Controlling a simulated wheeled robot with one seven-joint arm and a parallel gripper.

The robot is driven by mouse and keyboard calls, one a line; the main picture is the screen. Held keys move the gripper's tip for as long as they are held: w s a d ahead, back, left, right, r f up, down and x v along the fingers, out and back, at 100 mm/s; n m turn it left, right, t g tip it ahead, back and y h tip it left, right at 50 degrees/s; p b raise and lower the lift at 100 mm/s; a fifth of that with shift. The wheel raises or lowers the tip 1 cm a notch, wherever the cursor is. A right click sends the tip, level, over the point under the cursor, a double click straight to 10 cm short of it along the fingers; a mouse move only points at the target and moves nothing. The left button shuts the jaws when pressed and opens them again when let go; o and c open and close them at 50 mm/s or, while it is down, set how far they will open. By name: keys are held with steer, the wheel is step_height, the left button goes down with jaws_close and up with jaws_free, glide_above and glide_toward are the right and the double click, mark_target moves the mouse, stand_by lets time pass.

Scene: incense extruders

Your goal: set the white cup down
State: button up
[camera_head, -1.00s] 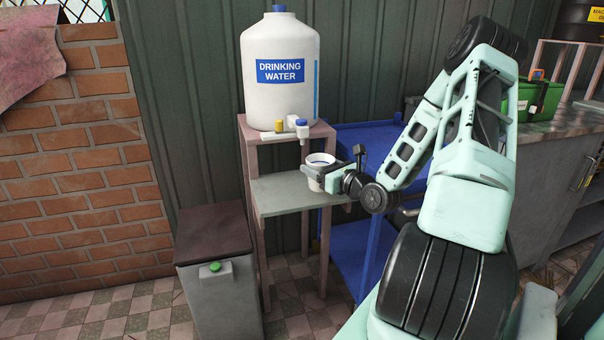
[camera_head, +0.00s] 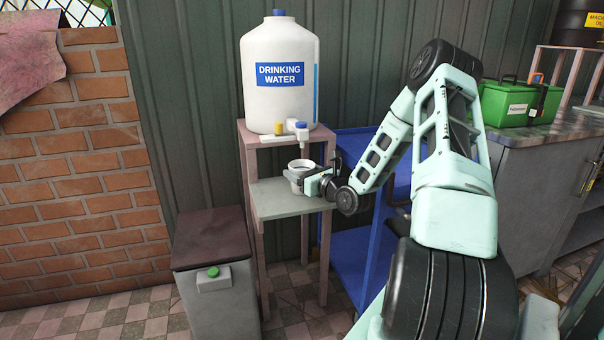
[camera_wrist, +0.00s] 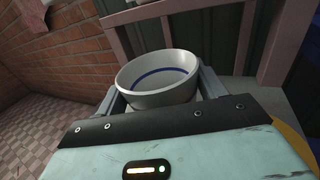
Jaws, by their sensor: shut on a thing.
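The white cup (camera_head: 298,166) is upright over the small stand's lower shelf (camera_head: 290,204), below the tap of the drinking water jug (camera_head: 281,78). My gripper (camera_head: 304,180) is shut on the cup from the right side. In the wrist view the cup (camera_wrist: 158,78) sits between the two fingers of my gripper (camera_wrist: 160,92); its inside shows a blue ring and looks free of solid things. Whether the cup's base touches the shelf cannot be told, as my gripper and the cup hide it.
The jug stands on the stand's upper shelf (camera_head: 262,138), with its tap (camera_head: 300,130) above the cup. A lidded grey bin (camera_head: 212,262) stands at the left. A blue cart (camera_head: 352,240) is behind at right. A green box (camera_head: 520,103) is on the counter. The lower shelf's front is clear.

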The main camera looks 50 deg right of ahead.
steer(key=o, duration=1.1)
steer(key=shift+f, duration=0.1)
